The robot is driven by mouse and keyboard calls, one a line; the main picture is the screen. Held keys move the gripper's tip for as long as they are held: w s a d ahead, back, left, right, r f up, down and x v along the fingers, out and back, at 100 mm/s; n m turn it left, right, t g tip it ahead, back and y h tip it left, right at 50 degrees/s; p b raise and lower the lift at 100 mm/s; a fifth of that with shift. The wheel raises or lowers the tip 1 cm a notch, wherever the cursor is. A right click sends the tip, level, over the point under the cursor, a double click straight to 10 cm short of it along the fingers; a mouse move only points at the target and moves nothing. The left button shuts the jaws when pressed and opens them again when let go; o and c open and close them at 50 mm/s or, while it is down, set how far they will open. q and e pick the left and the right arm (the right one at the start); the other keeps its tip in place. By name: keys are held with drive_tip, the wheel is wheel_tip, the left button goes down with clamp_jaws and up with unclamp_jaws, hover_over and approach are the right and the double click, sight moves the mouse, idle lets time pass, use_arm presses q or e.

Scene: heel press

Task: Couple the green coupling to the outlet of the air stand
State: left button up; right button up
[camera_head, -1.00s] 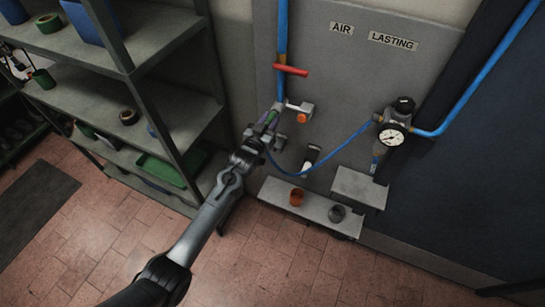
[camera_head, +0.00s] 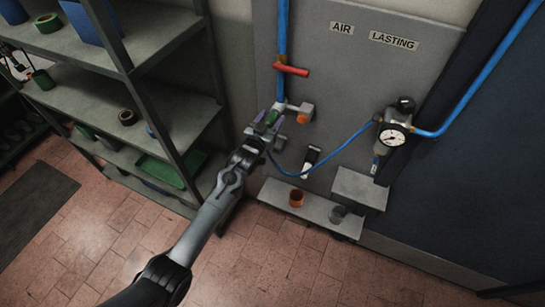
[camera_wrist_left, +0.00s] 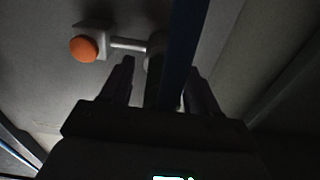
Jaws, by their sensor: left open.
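The green coupling (camera_head: 272,117) is between the spread fingers of my left gripper (camera_head: 269,119), directly below the air stand's outlet (camera_head: 280,106). The coupling appears in line with the outlet, but I cannot tell whether it is fully seated. The blue hose (camera_head: 327,170) sags from it to the gauge unit at the right. In the left wrist view, my left gripper (camera_wrist_left: 163,75) has its two dark fingers apart, with a dark body and the hose between them; the pale outlet fitting is partly hidden. My right gripper is not in view.
An orange-faced block (camera_head: 304,113) sits close right of the outlet, and a red valve handle (camera_head: 291,70) is above. The pressure gauge (camera_head: 392,137) is at right. A low ledge (camera_head: 318,218) holds an orange cup and a grey cup. A metal shelf (camera_head: 150,100) stands left.

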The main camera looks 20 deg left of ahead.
use_arm(q)
drive_tip(key=s+f+g, duration=0.3)
drive_tip(key=s+f, duration=0.1)
drive_tip(key=s, duration=0.8)
drive_tip(key=s+d+f+g, duration=0.15)
drive_tip(key=s+f, duration=0.25)
drive_tip(key=s, duration=0.8)
drive_tip(key=s+f+g, duration=0.3)
drive_tip(key=s+f, duration=0.1)
drive_tip(key=s, duration=0.7)
drive_tip(key=s+a+r+m+g+y+p, duration=0.1)
drive_tip(key=s+r+g, duration=0.25)
drive_tip(key=s, duration=0.25)
drive_tip(key=s+a+r+g+p, duration=0.1)
drive_tip(key=s+r+g+p, duration=0.2)
drive_tip(key=s, duration=0.4)
wheel_tip(320, 180, up, 21)
drive_tip(key=p, duration=2)
wheel_tip(320, 180, down, 35)
drive_tip(key=b, duration=3.5)
drive_tip(key=shift+w+d+f, duration=0.2)
drive_tip(key=shift+w+d, duration=0.05)
